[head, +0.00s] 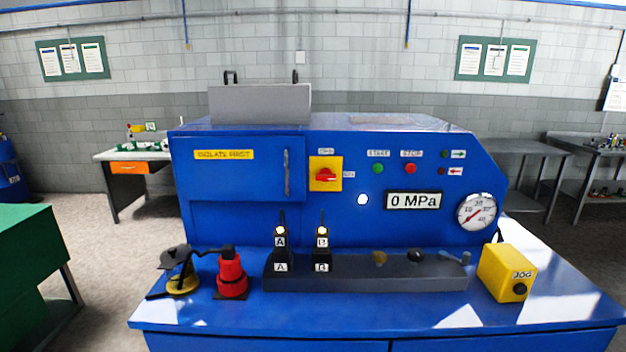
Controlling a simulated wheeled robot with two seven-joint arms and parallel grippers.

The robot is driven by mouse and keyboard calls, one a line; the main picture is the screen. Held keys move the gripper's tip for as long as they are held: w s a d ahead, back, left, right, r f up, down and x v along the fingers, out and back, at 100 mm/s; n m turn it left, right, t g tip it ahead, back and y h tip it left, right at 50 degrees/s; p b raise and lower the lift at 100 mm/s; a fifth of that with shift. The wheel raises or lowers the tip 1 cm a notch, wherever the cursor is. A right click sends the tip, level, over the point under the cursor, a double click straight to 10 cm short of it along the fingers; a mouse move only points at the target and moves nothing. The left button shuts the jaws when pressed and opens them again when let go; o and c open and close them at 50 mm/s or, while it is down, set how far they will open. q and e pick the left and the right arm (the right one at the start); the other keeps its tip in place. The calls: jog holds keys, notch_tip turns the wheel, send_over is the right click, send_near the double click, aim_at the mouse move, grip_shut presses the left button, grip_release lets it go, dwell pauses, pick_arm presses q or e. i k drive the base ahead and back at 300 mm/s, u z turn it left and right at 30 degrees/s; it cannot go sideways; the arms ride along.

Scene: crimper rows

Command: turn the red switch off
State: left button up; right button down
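The red switch (326,177) is a red rotary knob on a yellow plate, on the front face of the blue crimper machine (235,225). Its knob appears to lie roughly horizontal. A small label sits above the plate and another at its right side; their text is too small to read surely. Neither of my grippers shows in the head view, and nothing touches the switch.
A door marked "ISOLATE FIRST" (224,155) is left of the switch. Green (378,168) and red (411,168) buttons, a "0 MPa" display (413,201) and a gauge (476,212) are to the right. A red device (231,275), dark block (400,275) and yellow JOG box (506,272) stand on the ledge.

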aim_at(326, 175)
jog(key=u, duration=0.95)
jog(key=k, duration=1.15)
jog(key=z, duration=1.75)
jog(key=i, duration=0.5)
jog(key=u, duration=0.05)
